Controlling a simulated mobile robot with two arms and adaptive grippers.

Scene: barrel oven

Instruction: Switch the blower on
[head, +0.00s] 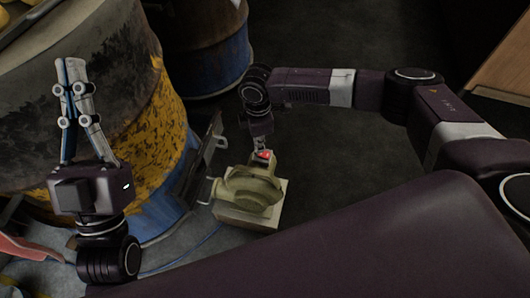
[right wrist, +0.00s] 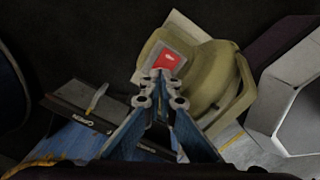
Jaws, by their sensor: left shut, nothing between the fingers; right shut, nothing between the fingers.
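The blower (head: 250,190) is an olive-green rounded housing on a pale block on the floor, right of the barrel. A red switch (head: 263,155) sits on its top at the far side. In the right wrist view the red switch (right wrist: 168,60) shows on a grey plate on the blower (right wrist: 208,75). My right gripper (head: 262,147) is shut and empty, pointing down at the switch. In the right wrist view its fingertips (right wrist: 158,77) overlap the near edge of the switch plate; I cannot tell whether they touch. My left gripper (head: 71,68) is shut and empty, pointing up before the barrel.
The yellow, black and blue barrel oven (head: 160,130) stands at left, with a dark metal bracket (head: 207,150) close beside the blower. Another rusty blue barrel (head: 205,45) stands behind. A wooden panel (head: 503,70) is at far right. The dark floor behind the blower is clear.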

